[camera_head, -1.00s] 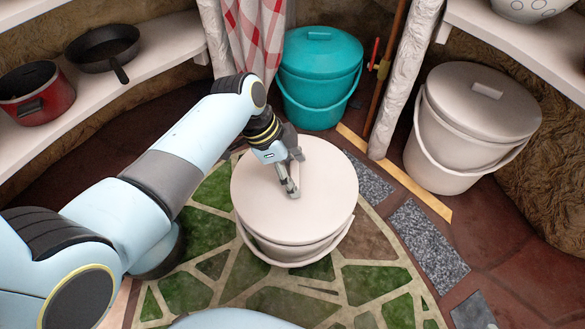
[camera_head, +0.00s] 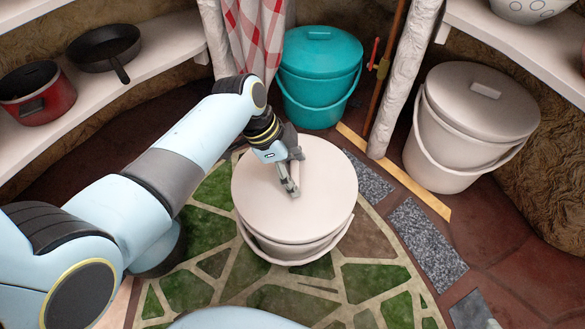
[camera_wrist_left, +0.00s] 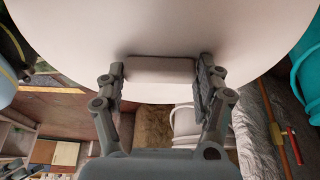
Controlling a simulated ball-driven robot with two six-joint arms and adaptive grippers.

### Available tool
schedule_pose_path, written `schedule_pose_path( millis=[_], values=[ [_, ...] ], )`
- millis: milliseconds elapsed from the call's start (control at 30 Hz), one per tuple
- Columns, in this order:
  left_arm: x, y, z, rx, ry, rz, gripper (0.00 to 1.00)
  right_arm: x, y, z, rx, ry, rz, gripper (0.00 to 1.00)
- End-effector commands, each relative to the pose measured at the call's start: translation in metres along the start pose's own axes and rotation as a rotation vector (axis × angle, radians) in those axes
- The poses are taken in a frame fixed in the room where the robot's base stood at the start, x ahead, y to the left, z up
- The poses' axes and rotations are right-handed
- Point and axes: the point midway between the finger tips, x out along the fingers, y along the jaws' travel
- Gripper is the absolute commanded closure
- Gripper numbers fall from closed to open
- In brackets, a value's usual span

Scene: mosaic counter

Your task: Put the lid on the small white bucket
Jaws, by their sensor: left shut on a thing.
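The white lid (camera_head: 315,208) lies over the mouth of the small white bucket (camera_head: 290,252), which stands on the mosaic counter. The lid hides the bucket's rim, so I cannot tell whether it is fully seated. My left gripper (camera_head: 291,180) is on the lid's upper side, left of its middle. In the left wrist view the two fingers (camera_wrist_left: 160,80) are shut on the lid's bar-shaped handle (camera_wrist_left: 160,69), with the pale lid (camera_wrist_left: 215,25) filling the top of the picture. My right gripper is in neither view.
A larger white bucket with a lid (camera_head: 433,150) stands at the right, and a teal lidded bucket (camera_head: 318,85) stands behind. A red pot (camera_head: 40,100) and a black pan (camera_head: 104,45) sit on the left shelf. Grey stone tiles (camera_head: 428,242) lie clear at the right.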

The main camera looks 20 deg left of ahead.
Motion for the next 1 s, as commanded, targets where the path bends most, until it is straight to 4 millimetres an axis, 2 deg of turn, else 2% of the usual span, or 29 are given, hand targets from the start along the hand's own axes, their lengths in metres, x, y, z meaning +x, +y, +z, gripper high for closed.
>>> schedule_pose_path(
  millis=[1000],
  values=[
    [0.0073, -0.0002, 0.0030, 0.000, 0.000, -0.001, 0.66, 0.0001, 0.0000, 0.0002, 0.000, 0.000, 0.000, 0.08]
  ],
)
